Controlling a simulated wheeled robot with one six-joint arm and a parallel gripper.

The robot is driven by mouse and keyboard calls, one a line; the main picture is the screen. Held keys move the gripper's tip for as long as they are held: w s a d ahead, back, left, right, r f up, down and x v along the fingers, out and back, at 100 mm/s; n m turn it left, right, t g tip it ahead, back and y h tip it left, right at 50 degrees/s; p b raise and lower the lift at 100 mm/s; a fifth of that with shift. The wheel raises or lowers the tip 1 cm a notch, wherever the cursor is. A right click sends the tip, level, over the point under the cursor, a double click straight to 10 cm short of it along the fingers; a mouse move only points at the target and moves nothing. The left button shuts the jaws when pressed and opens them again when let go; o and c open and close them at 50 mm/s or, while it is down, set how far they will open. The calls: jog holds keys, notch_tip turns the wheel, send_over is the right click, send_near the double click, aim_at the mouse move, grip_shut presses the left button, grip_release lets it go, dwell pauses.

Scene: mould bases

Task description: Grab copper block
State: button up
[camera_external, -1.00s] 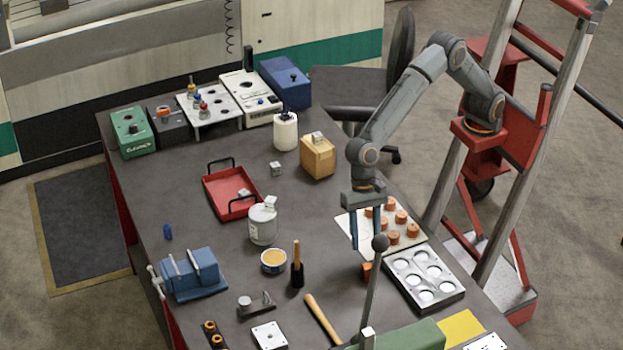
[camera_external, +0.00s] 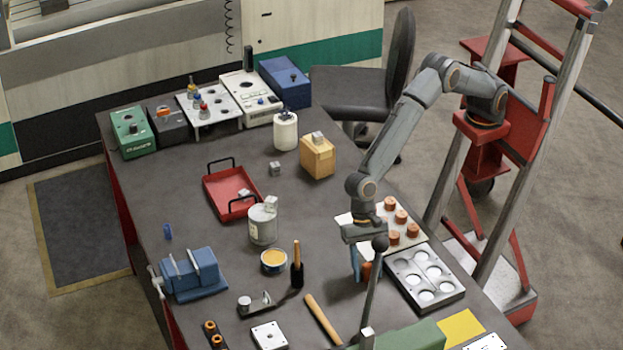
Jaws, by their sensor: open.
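A small copper-orange block (camera_external: 367,270) sits on the dark table, left of the silver plate with round holes (camera_external: 425,277). My gripper (camera_external: 361,268) points straight down with its fingers at the block, low over the table. The fingers are open. The lever with a dark ball and the fingers hide part of the block, so I cannot tell whether they touch it. Several copper cylinders (camera_external: 389,203) stand on a pale board (camera_external: 415,243) behind, partly hidden by my arm.
A lever with a dark ball knob (camera_external: 380,243) rises close in front of my gripper.

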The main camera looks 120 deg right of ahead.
grip_shut()
dwell(0.3)
